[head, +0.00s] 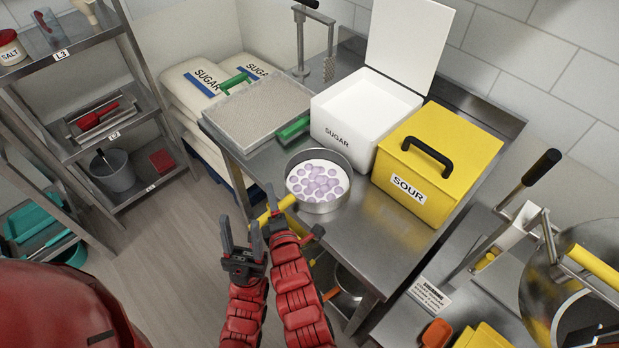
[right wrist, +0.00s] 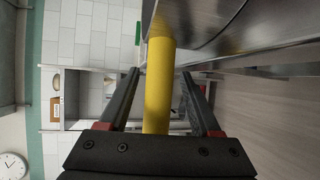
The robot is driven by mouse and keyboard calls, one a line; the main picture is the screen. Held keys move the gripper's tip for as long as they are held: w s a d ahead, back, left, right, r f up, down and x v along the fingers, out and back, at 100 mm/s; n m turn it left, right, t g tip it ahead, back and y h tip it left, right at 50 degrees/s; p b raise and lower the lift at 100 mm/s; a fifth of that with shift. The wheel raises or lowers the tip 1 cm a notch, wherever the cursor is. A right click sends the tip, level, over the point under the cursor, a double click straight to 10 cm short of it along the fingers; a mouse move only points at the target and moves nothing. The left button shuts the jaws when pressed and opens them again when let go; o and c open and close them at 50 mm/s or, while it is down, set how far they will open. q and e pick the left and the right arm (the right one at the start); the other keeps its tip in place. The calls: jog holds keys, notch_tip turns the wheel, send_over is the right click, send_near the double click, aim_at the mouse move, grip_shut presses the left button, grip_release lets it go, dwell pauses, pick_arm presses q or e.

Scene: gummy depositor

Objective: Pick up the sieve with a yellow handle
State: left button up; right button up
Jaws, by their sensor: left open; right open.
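The sieve is a round metal pan (head: 318,205) at the front-left edge of the steel table, with several pale purple rounds in it. Its yellow handle (head: 284,205) sticks out past the table edge toward my grippers. In the right wrist view the yellow handle (right wrist: 158,85) runs between the spread fingers of my right gripper (right wrist: 161,78). That gripper is open around the handle; I cannot tell whether a finger touches it. My left gripper (head: 242,240) is open and empty, below and left of the handle, in front of the table.
A white sugar bin (head: 345,137) with its lid up and a yellow sour bin (head: 445,165) stand behind the sieve. A grey tray (head: 258,108) lies at the table's left. Shelves (head: 75,60) stand left. The floor (head: 165,245) between is clear.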

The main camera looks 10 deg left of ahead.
jog(key=shift+s+d+r, duration=0.1)
jog(key=shift+s+r, duration=0.15)
jog(key=shift+s, duration=0.2)
jog(key=shift+w+f, duration=0.15)
jog(key=shift+w, duration=0.05)
jog(key=c, duration=0.7)
jog(key=shift+s, duration=0.1)
grip_shut()
